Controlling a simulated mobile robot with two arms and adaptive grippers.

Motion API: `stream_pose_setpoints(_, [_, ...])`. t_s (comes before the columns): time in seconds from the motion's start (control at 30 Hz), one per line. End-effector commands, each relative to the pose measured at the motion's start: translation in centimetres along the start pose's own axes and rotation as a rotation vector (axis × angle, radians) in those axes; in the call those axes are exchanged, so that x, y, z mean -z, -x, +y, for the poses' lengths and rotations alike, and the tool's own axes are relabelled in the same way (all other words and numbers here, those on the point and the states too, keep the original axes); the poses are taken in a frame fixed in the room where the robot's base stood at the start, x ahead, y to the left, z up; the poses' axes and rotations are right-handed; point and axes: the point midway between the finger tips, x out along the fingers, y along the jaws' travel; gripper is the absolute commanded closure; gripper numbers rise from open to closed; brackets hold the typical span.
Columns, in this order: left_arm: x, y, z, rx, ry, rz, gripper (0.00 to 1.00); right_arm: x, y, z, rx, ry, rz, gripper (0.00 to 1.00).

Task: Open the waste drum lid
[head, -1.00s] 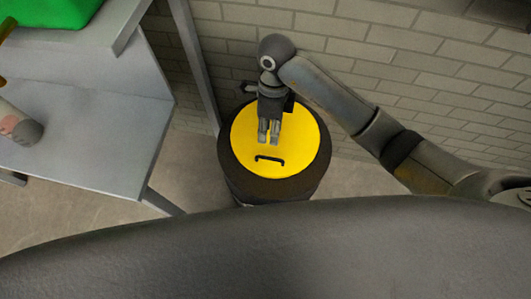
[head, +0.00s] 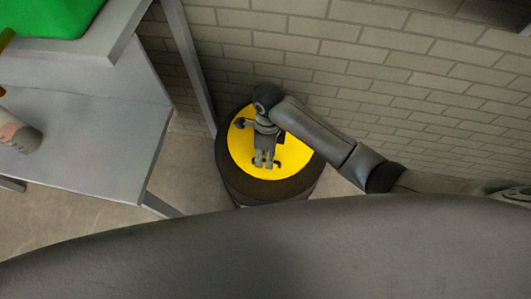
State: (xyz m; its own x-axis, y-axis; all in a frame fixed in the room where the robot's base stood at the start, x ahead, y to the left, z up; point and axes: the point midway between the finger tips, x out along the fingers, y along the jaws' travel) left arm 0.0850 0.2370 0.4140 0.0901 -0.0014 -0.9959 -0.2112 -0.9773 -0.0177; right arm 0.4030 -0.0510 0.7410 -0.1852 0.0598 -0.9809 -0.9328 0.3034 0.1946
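The waste drum (head: 262,187) is a dark round drum standing on the floor by the brick wall. Its yellow lid (head: 238,148) lies flat and closed on top. A small dark handle (head: 279,164) on the lid is mostly hidden behind my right gripper. My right gripper (head: 264,164) is over the lid, with its fingertips at the handle. The fingers look slightly apart. I cannot tell whether they touch the handle. My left gripper is not in view.
A grey table (head: 90,145) with a shelf stands at the left, its leg close to the drum. A green object (head: 50,15) is on the shelf and a pale cylindrical item (head: 18,135) is on the lower top. The brick wall (head: 400,80) is right behind the drum.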

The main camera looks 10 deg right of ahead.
Motion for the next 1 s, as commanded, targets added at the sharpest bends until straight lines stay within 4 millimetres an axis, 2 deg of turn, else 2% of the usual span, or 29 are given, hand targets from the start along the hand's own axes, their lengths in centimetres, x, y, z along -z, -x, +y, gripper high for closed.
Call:
stream_pose_setpoints(0.07, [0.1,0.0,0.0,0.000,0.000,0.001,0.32,0.0,0.0,0.0,0.000,0.000,0.000,0.69])
stream_pose_setpoints(0.3, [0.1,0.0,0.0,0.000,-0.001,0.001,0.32,0.0,0.1,0.0,0.000,0.000,0.000,1.00])
stream_pose_setpoints(0.77, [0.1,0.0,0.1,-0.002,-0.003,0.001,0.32,0.0,0.4,-0.2,-0.008,0.000,0.001,1.00])
stream_pose_setpoints(1.0, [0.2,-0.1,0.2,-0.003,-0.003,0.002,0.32,0.1,2.4,-0.6,-0.083,-0.001,0.002,1.00])
